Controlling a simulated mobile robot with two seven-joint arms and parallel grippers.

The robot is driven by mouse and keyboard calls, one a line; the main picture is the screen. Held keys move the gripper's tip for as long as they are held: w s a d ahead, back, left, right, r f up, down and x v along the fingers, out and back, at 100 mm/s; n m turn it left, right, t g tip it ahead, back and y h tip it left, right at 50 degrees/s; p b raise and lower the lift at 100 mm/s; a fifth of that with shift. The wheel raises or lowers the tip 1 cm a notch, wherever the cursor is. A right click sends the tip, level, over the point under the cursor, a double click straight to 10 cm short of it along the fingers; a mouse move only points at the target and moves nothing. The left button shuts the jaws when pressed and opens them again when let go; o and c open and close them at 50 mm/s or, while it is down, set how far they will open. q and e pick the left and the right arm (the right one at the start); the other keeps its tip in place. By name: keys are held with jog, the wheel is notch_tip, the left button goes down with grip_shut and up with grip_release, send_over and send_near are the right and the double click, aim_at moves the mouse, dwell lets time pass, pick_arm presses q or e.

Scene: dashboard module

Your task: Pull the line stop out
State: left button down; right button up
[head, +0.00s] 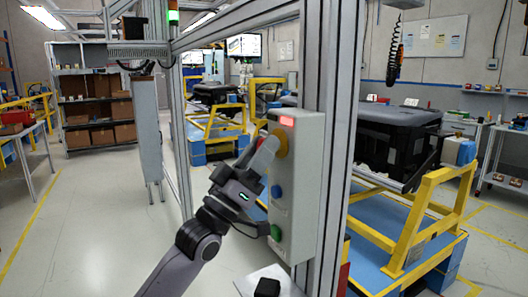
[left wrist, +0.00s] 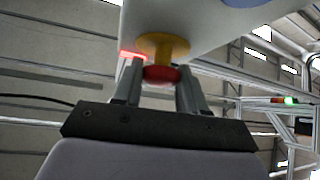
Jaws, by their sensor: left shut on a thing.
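The line stop is a red mushroom button on a yellow collar, high on a grey control box (head: 299,185). In the head view only its yellow part (head: 281,142) shows clearly, behind my fingers. In the left wrist view the red head (left wrist: 162,74) sits between my two fingertips, with the yellow collar (left wrist: 163,46) beyond it against the box. My left gripper (head: 271,148) is shut on the red head, one finger on each side. My right gripper is in neither view.
A lit red lamp (head: 287,121) sits above the line stop on the box. A blue button (head: 277,191) and a green button (head: 276,232) are below it. The box hangs on an aluminium post (head: 338,120). A yellow-framed station (head: 415,235) stands right; open floor lies left.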

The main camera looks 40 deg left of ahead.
pick_arm(q)
jog(key=shift+f, duration=0.1)
jog(key=c, duration=0.8)
grip_release()
jog(key=shift+o, duration=0.9)
jog(key=shift+s+a, duration=0.1)
jog(key=shift+s, duration=0.1)
jog(key=d+b+v, duration=0.1)
jog(key=b+v, duration=0.1)
jog(key=v, duration=0.5)
jog(key=shift+a+b, duration=0.3)
jog(key=shift+a, duration=0.2)
